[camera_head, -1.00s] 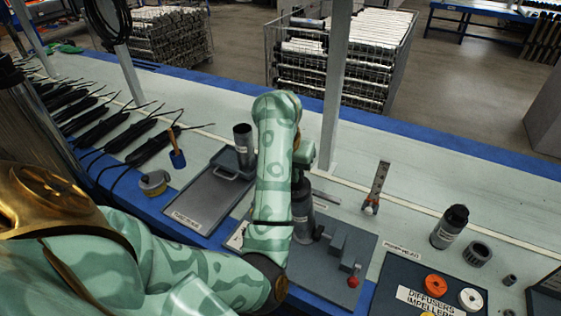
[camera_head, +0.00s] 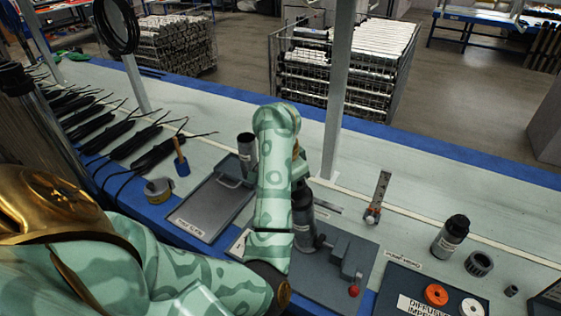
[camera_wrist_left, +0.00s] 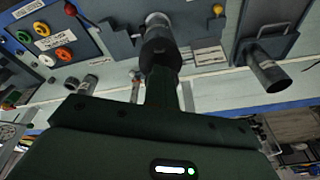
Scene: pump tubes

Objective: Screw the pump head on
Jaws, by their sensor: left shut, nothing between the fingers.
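A dark grey upright cylinder (camera_head: 303,222) stands at the clamp fixture in the middle of the bench, partly hidden by my left arm. In the left wrist view the dark cylinder (camera_wrist_left: 158,45) is just beyond my fingers, with a paler round part behind it. My left gripper (camera_wrist_left: 163,78) is shut and empty, its tips overlapping the near end of the cylinder; I cannot tell whether they touch. In the head view my left forearm mostly hides this gripper. My right gripper is not in view.
The fixture has a red-knobbed clamp (camera_head: 354,291). A tray (camera_head: 213,208) and grey cup (camera_head: 246,148) are left of my arm. An upright post (camera_head: 335,100) rises behind my gripper.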

